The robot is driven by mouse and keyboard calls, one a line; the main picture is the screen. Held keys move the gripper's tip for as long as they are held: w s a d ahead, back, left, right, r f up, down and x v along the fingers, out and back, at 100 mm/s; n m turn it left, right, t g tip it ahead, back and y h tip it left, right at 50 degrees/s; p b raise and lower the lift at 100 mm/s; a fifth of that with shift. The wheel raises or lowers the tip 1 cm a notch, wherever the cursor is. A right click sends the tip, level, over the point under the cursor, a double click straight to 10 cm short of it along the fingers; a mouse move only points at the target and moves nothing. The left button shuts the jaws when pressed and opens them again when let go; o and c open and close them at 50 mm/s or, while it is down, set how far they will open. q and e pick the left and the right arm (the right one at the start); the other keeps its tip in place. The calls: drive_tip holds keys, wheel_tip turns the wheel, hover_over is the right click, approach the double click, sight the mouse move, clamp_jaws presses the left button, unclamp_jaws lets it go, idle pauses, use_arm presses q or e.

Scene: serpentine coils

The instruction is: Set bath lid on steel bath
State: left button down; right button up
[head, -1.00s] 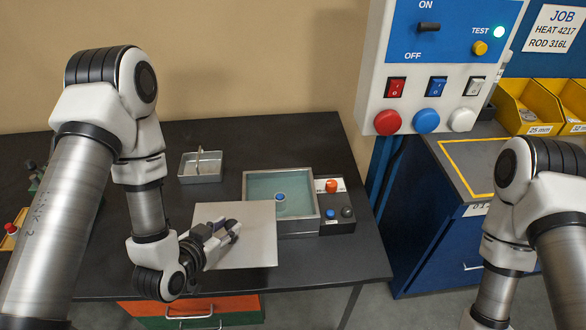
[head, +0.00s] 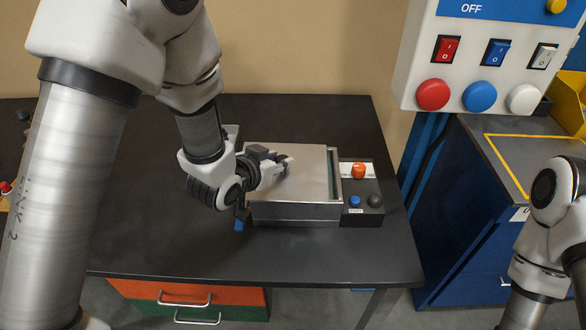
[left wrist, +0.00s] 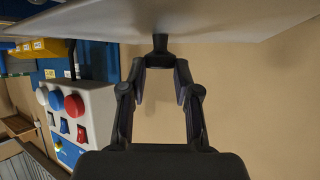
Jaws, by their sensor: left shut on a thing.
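The bath lid (head: 308,180) is a flat grey plate with a dark knob, and in the left wrist view it (left wrist: 110,18) spans the top. My left gripper (head: 284,165) is shut on the lid's knob (left wrist: 160,43). The lid lies over most of the steel bath (head: 295,214). A narrow strip of the bath's inside shows along the right edge, so the lid sits a little left. I cannot tell whether lid and rim touch. My right arm shows at the right edge, its gripper out of view.
A control box with an orange knob (head: 358,171) and a blue button (head: 355,201) adjoins the bath's right side. A small blue thing (head: 239,225) is left of the bath. A switch panel (head: 490,60) hangs at upper right. The table front (head: 330,255) is clear.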

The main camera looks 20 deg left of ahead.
sight(293, 148)
use_arm(q)
drive_tip(key=w, duration=0.1)
drive_tip(key=w+d+p, duration=0.1)
drive_tip(key=w, duration=0.1)
drive_tip(key=w+d, duration=0.1)
drive_tip(key=w, duration=0.1)
drive_tip(key=shift+w, duration=0.15)
wheel_tip(293, 148, down, 4)
drive_tip(key=shift+w+r+p, duration=0.1)
drive_tip(key=shift+r+p, duration=0.15)
drive_tip(key=shift+p, duration=0.65)
drive_tip(key=shift+f+b, duration=0.5)
drive_tip(key=shift+f, duration=0.1)
drive_tip(key=c, duration=0.8)
unclamp_jaws()
use_arm(e)
wheel_tip(293, 148, up, 3)
drive_tip(key=shift+w+f, duration=0.1)
